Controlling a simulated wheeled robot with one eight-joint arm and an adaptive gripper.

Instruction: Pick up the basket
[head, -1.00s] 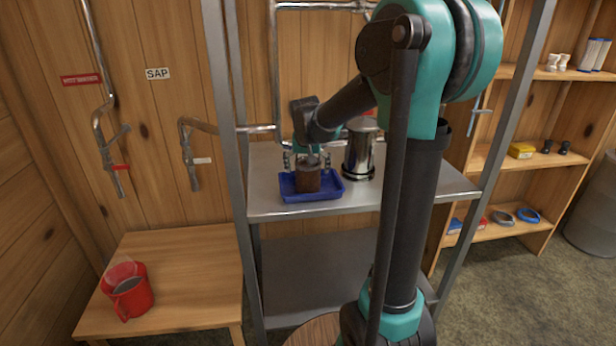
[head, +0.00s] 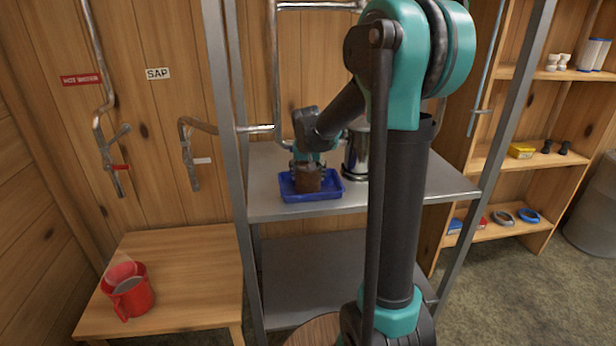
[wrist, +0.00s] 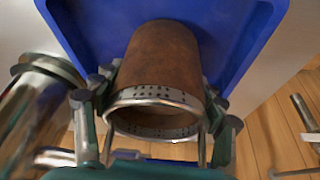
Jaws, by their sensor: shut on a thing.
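The basket is a brown, rusty-looking cylinder (head: 308,180) with a perforated metal rim. It stands in a blue tray (head: 325,191) on the metal shelf. In the wrist view the basket (wrist: 162,62) fills the middle, with the blue tray (wrist: 85,38) behind it. My gripper (head: 308,166) reaches down over it from above. In the wrist view its fingers (wrist: 155,110) are on both sides of the basket's rim, shut on it. The basket appears to be still in the tray; contact beneath it is hidden.
A shiny metal canister (head: 356,155) stands just right of the tray. Shelf posts (head: 230,130) rise on both sides. A red jug (head: 130,292) stands on a wooden table (head: 190,260) at lower left. Pipes (head: 190,150) with valves run along the wall.

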